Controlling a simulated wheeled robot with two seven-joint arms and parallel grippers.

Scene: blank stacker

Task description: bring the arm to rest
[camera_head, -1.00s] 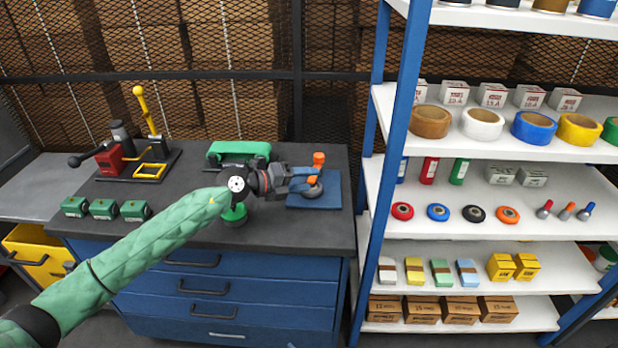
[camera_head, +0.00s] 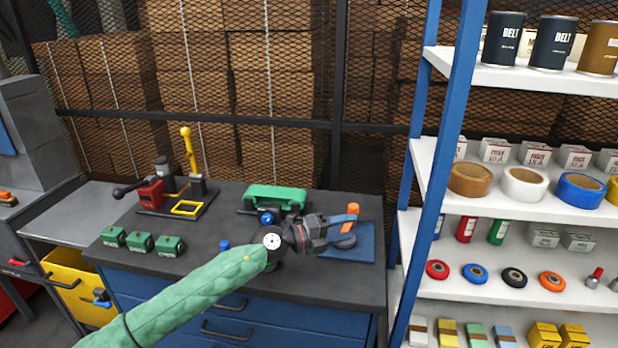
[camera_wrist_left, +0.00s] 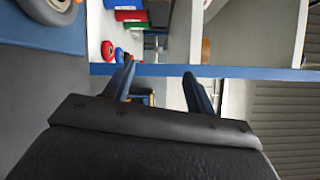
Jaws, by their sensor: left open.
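My left arm reaches in from the bottom left of the head view, in a green sleeve. My left gripper (camera_head: 345,230) is above the right part of the dark worktop, by the blue mat (camera_head: 365,254). In the left wrist view its two fingers (camera_wrist_left: 158,78) stand apart with nothing held between them. A grey round piece (camera_head: 346,242) and an orange-topped part (camera_head: 353,208) are at the mat, partly behind the fingers. The grey piece also shows at the wrist view's upper left (camera_wrist_left: 48,8), off to the side of the fingers. My right gripper is not seen.
The worktop (camera_head: 330,285) also holds a green device (camera_head: 275,197), a red and yellow tool stand (camera_head: 150,192) and green blocks (camera_head: 140,242). A blue-framed shelf (camera_head: 440,190) with tape rolls and boxes stands close at right. A yellow bin (camera_head: 75,280) is at left.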

